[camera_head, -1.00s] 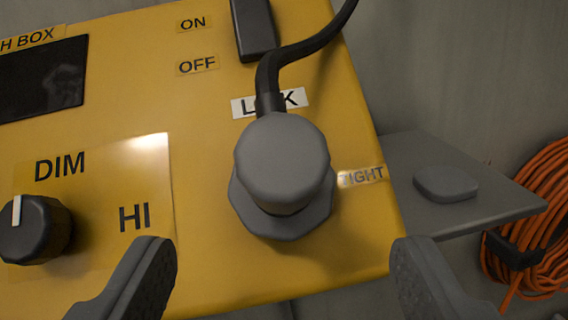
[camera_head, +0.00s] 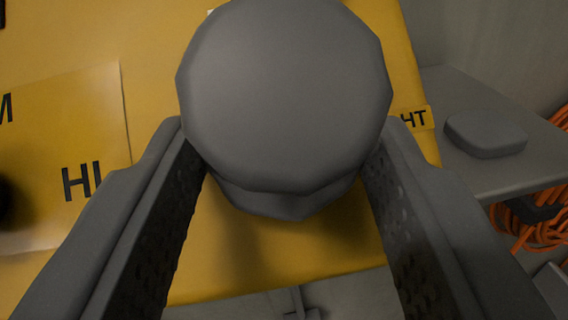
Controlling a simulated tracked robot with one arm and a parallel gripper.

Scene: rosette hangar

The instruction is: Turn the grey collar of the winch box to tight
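The grey collar (camera_head: 285,95) of the yellow winch box (camera_head: 265,265) fills the upper middle of the head view, seen almost end on. My gripper (camera_head: 278,150) has its two fingers on either side of the collar, one left and one right. The fingers are spread wide. The right fingertip looks very near the collar's side; I cannot tell whether either finger touches it. The TIGHT label (camera_head: 415,118) is to the right, partly hidden, with only its last letters showing. The LOCK label and the cable are mostly hidden behind the collar or out of view.
The dial panel marked HI (camera_head: 82,182) is at the left, with the dark knob (camera_head: 5,205) at the picture edge. A grey shelf (camera_head: 530,165) with a grey block (camera_head: 486,133) is at the right, above an orange cable coil (camera_head: 530,230).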

